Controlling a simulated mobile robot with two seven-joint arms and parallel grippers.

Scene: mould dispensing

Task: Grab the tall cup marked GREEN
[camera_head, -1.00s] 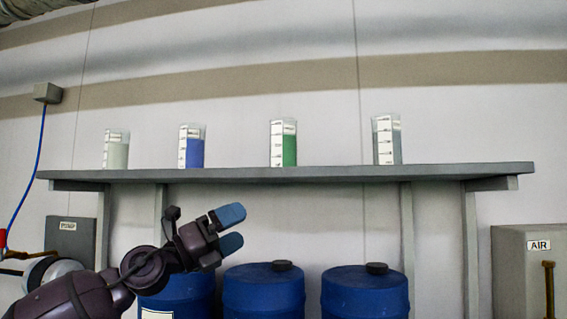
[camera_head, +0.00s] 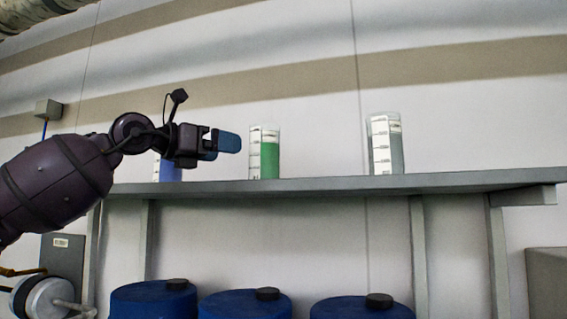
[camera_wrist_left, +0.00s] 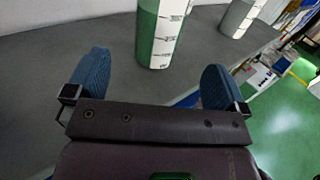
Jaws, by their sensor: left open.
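The tall cup with green contents (camera_head: 264,155) stands upright on the grey shelf (camera_head: 330,184). It has a white scale strip on its side; I cannot read a GREEN mark. My left gripper (camera_head: 230,143) is open, just left of this cup at about its height, and apart from it. In the left wrist view the green cup (camera_wrist_left: 160,30) stands ahead, between the lines of the two blue fingers (camera_wrist_left: 153,82) and beyond their tips. Its top is cut off there. My right gripper is not in view.
A cup with blue contents (camera_head: 168,171) is partly hidden behind my left arm. A cup with grey contents (camera_head: 386,145) stands to the right; it also shows in the left wrist view (camera_wrist_left: 238,17). Several blue drums (camera_head: 245,304) stand below the shelf.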

